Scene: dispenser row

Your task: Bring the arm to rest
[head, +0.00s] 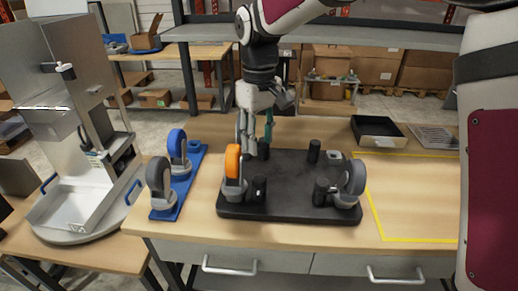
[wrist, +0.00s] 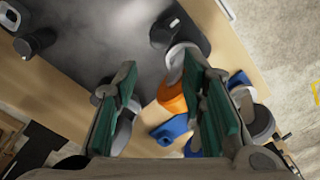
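My gripper (head: 255,145) hangs fingers down over the back left of a black base plate (head: 290,212), just behind an orange-wheeled caster (head: 233,162). In the wrist view its two green-padded fingers (wrist: 160,78) are spread apart with nothing held between them. The orange wheel (wrist: 172,96) shows beyond the gap, near the right finger; I cannot tell how close it is. The caster stands at the plate's left side. A grey-wheeled caster (head: 351,180) sits at the plate's right side.
Black pegs (head: 313,151) stand on the plate. A blue plate (head: 184,190) at left carries a blue-wheeled caster (head: 178,145) and a grey one (head: 158,175). A metal dispenser stand (head: 75,150) is further left. A black tray (head: 378,131) lies back right; the yellow-outlined area (head: 415,195) is clear.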

